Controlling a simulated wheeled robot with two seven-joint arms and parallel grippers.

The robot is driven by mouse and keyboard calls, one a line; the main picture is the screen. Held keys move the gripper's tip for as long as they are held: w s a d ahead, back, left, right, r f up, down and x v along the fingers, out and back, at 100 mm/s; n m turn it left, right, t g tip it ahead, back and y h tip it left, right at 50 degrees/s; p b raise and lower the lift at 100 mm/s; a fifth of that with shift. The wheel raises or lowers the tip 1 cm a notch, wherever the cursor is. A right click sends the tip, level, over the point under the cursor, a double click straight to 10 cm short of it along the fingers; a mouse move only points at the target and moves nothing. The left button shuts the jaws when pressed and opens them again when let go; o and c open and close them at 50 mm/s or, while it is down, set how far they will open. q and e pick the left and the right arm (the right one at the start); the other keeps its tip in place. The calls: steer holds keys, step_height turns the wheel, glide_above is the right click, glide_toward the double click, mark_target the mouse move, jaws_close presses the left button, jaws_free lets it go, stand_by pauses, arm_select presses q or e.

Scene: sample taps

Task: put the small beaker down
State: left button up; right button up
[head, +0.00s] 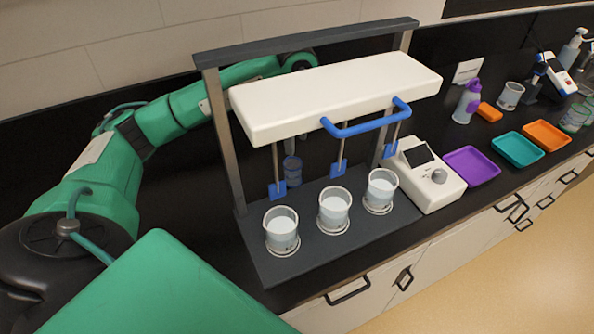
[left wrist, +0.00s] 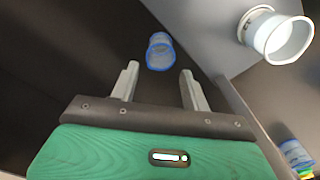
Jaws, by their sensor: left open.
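The small beaker (head: 292,170) is clear with blue edges. In the head view it shows behind the stirrer's paddles, partly covered by a rod, and seems to stand on the dark counter. In the left wrist view the small beaker (left wrist: 160,54) is just beyond and between the fingertips. My left gripper (left wrist: 160,70) is open, with a finger on either side and visible gaps to the beaker. My right gripper is not in view.
The stirrer's white beam (head: 335,95), blue handle (head: 366,127) and posts form a frame. Three white-filled beakers (head: 334,210) stand on its grey base (head: 295,268). A control box (head: 428,175), purple tray (head: 472,167), teal tray (head: 517,150) and orange tray (head: 546,136) lie right.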

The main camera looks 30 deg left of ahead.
mark_target(292, 173)
arm_select(q)
step_height(292, 173, down, 7)
steer(key=shift+f+p, duration=0.2)
steer(key=shift+p, duration=0.55)
steer(key=f, duration=0.1)
steer(key=f+p, duration=0.1)
steer(key=f, duration=0.1)
steer(key=a+f+p, duration=0.1)
steer(key=shift+s+f, duration=0.25)
steer(key=shift+f, duration=0.35)
steer(key=c, duration=0.7)
